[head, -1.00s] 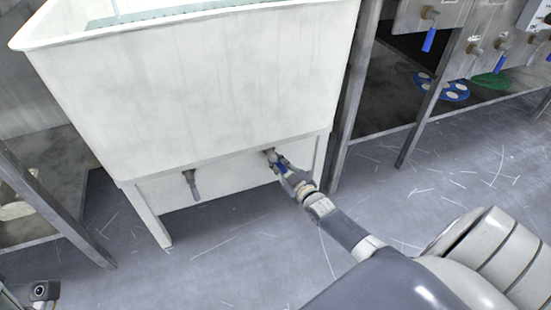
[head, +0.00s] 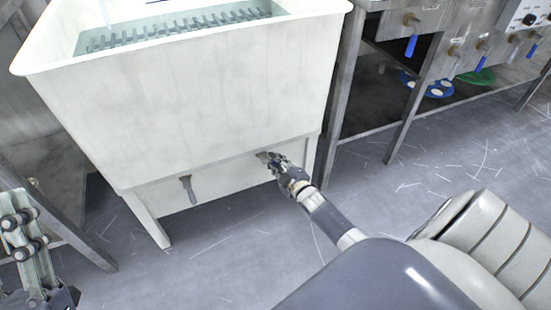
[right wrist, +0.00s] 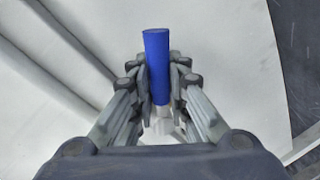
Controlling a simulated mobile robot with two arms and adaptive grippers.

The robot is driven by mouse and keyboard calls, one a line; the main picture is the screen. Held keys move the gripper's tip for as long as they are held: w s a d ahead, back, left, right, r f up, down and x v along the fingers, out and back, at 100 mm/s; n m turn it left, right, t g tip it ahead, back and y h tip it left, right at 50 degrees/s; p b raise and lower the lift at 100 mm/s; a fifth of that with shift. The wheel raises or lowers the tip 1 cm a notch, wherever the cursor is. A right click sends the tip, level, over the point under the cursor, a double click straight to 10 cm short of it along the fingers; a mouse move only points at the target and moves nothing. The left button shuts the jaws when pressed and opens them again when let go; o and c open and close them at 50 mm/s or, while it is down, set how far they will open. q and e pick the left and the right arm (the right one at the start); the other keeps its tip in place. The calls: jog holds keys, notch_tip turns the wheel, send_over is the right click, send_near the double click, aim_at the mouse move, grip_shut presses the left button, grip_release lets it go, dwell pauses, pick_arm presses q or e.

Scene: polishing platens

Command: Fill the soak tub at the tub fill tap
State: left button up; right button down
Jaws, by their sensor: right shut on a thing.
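The white soak tub (head: 200,90) stands at the upper left of the head view. Clear bluish water (head: 150,12) and a grey toothed rack (head: 185,27) show inside it. My right gripper (head: 275,162) is at the tub's lower front, and in the right wrist view it is shut on a blue lever handle (right wrist: 157,62), one finger on each side. In the head view the gripper hides this handle. A second, grey lever (head: 188,189) hangs down to its left. My left gripper (head: 25,235) is at the left edge; its jaw opening is unclear.
A metal-framed bench (head: 380,125) stands to the right, with several blue-handled taps (head: 411,46) and blue and green discs (head: 477,76) underneath. Another metal frame (head: 70,225) is at the left. The grey scratched floor (head: 240,255) in front is clear.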

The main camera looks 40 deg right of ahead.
jog(key=shift+f, duration=0.1)
dwell(0.4)
jog(key=c, duration=1.5)
grip_release()
jog(key=shift+c, duration=0.2)
jog(key=shift+s, duration=0.1)
jog(key=v, duration=1.2)
